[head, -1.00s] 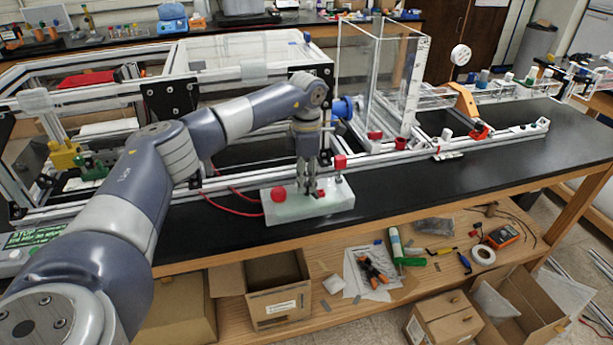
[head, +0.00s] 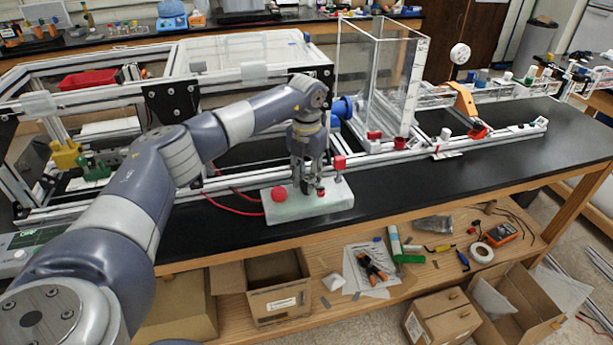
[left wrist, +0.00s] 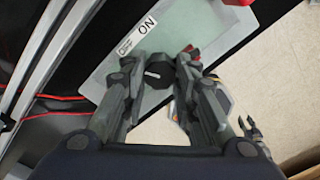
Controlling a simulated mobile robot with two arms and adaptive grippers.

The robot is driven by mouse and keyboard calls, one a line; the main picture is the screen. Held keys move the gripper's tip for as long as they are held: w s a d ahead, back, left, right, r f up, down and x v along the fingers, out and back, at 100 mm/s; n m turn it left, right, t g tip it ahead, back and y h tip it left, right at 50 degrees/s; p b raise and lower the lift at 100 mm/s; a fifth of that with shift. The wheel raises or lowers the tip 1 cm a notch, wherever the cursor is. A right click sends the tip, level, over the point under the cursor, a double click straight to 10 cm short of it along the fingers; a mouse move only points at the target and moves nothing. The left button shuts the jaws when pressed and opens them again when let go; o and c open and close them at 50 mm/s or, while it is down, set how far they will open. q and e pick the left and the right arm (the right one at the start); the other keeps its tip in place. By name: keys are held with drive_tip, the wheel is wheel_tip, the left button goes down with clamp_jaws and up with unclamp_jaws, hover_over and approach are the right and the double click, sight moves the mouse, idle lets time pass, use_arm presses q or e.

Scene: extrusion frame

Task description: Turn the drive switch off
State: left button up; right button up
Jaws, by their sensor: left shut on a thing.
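A pale control box (head: 335,203) sits on the front of the black bench, with a round red button (head: 278,194) on its left part. My left gripper (head: 308,190) points down onto the box. In the left wrist view its two fingers (left wrist: 158,75) are on both sides of a dark round switch knob (left wrist: 158,70), shut on it. A white label (left wrist: 138,36) reading ON lies beside the knob on the box's pale top. The fingers hide most of the switch in the head view. My right gripper is not in view.
An aluminium extrusion frame (head: 240,73) stands behind the box. A red-topped post (head: 339,162) stands close to its right. Red cables (head: 235,208) run from its left. A clear tank (head: 375,75) is farther back. The black bench top (head: 480,160) is free to the right.

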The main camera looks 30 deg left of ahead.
use_arm(q)
drive_tip(key=shift+n, duration=1.9)
drive_tip(key=o, duration=1)
drive_tip(key=shift+o, duration=0.2)
wheel_tip(320, 180, up, 12)
drive_tip(key=shift+d, duration=0.1)
